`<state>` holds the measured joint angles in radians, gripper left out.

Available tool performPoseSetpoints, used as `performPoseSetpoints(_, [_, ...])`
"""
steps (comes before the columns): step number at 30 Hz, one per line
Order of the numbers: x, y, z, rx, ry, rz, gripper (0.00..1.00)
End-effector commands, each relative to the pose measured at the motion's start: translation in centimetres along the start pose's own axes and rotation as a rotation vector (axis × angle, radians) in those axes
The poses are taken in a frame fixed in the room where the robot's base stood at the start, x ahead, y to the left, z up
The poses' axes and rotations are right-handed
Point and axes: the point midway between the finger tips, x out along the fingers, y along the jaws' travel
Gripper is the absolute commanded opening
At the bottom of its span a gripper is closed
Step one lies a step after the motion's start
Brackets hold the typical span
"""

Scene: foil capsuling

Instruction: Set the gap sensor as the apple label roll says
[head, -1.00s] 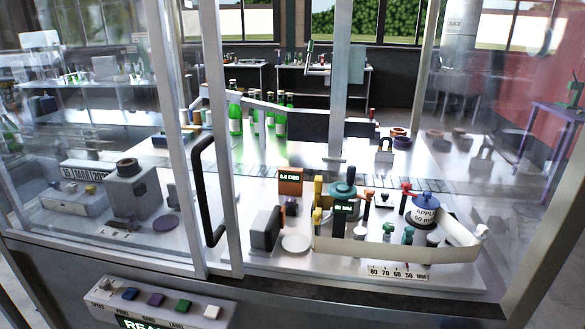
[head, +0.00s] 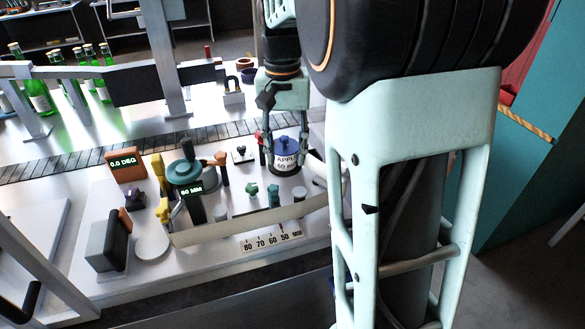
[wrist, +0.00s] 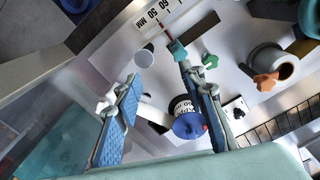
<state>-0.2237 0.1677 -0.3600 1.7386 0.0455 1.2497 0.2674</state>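The apple label roll (head: 286,160) stands upright on the machine deck, with a blue top and white printed side. Its print reads APPLE and a size that looks like 60 mm, partly covered. My gripper (head: 285,165) is at the roll in the head view, one finger to each side. In the wrist view my gripper (wrist: 158,88) is open and empty, the roll (wrist: 187,118) beside its right finger. A millimetre scale (head: 272,240) lies at the front edge, with a red mark near its low end. Small green parts (head: 273,195) stand behind it; I cannot tell which is the gap sensor.
A dark display post (head: 192,190) appears to read 60 MM; an orange display (head: 126,165) reads 0.0 DEG. A pale label web (head: 245,222) spans the front. The conveyor (head: 75,158) runs behind, with green bottles (head: 38,95) at left. Posts and knobs crowd the deck.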

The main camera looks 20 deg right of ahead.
Motion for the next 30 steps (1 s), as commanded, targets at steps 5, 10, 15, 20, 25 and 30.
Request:
performPoseSetpoints(5, [-0.8, -3.9, 0.8, -0.089, 0.000, -0.014, 0.37])
performPoseSetpoints(10, [0.4, -4.5, 1.0, -0.103, -0.004, -0.015, 0.37])
performPoseSetpoints(15, [3.4, -4.5, 1.1, -0.101, -0.006, -0.014, 0.37])
performPoseSetpoints(20, [6.4, -4.5, 1.1, -0.101, -0.005, -0.014, 0.37])
performPoseSetpoints(25, [8.8, -4.5, 1.0, -0.100, -0.003, -0.015, 0.37])
performPoseSetpoints(30, [9.8, -4.5, 1.0, -0.100, -0.001, -0.016, 0.37])
